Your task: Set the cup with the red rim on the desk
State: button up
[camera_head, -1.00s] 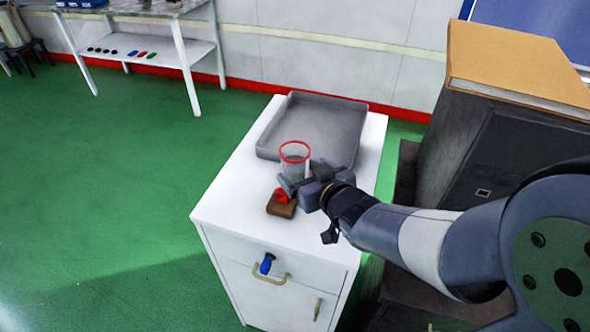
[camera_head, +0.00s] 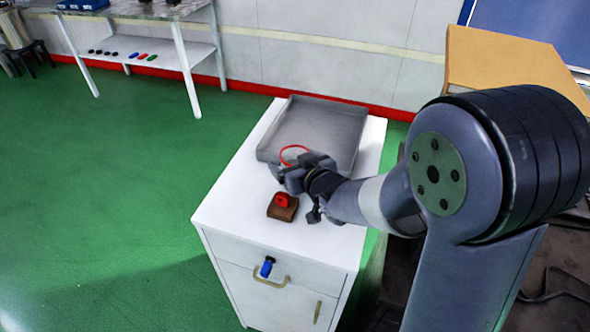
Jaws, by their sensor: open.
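The clear cup with the red rim (camera_head: 283,153) stands on the white desk (camera_head: 232,212), close to the front edge of the grey tray. Only its rim and a little of its upper part show; my gripper hides the rest. My gripper (camera_head: 283,173) is open, in front of the cup and low over the desk. I cannot tell whether the cup is between the fingers or touches them.
The grey tray (camera_head: 266,149) fills the back of the desk top. A brown block (camera_head: 283,212) with a red ring-like piece (camera_head: 282,199) is just in front of my gripper. The desk's front left top is clear.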

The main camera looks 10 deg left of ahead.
jog(key=shift+c, duration=0.2)
jog(key=c, duration=1.2)
jog(key=shift+c, duration=0.2)
notch_tip(320, 180, up, 10)
jog(key=p, duration=0.2)
